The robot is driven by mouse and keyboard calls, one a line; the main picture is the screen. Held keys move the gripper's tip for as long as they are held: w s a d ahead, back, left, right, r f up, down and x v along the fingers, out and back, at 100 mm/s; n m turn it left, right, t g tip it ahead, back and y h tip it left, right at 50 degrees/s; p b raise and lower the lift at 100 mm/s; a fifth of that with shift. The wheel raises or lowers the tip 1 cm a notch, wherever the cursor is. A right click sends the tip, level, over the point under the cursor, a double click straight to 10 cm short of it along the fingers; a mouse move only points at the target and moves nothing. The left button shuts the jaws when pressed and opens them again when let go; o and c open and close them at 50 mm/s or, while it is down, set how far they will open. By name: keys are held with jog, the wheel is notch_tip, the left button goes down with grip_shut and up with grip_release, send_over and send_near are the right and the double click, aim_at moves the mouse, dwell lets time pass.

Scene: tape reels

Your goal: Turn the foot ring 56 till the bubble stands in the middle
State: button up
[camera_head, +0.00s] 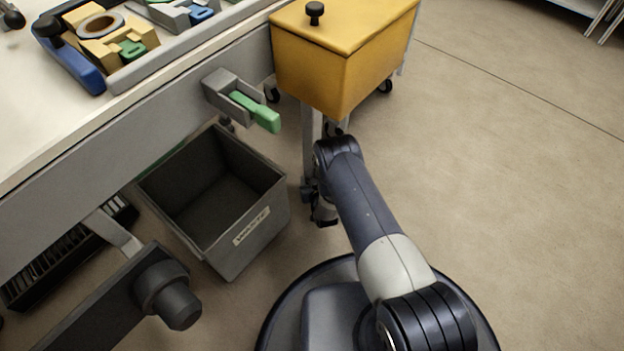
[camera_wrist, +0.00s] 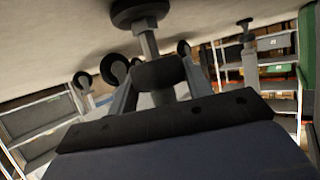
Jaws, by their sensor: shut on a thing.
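In the wrist view a dark foot ring (camera_wrist: 160,72) sits on a grey threaded stem, above a round black foot pad (camera_wrist: 138,12) on the floor; the view is upside down. My gripper (camera_wrist: 160,84) is shut on this ring, one grey finger on each side. In the head view my gripper (camera_head: 324,206) is low by the bench leg (camera_head: 309,130), partly hidden by my own arm. The number 56 cannot be read. No bubble can be made out in either view.
A grey waste bin (camera_head: 240,246) stands left of my arm, under the bench edge (camera_head: 110,130). The floor at right is clear.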

jog(key=o, duration=1)
jog(key=p+v, duration=0.5)
jog(key=v, duration=0.5)
jog(key=shift+s+d+r, duration=0.1)
jog(key=shift+s+d, duration=0.05)
jog(key=shift+s, duration=0.25)
jog(key=shift+w, duration=0.1)
jog(key=b+x, duration=0.5)
jog(key=x, duration=0.6)
jog(key=shift+b, duration=0.3)
jog(key=shift+r+y+p, duration=0.1)
jog(key=shift+y+p, duration=0.2)
jog(key=shift+n, duration=0.4)
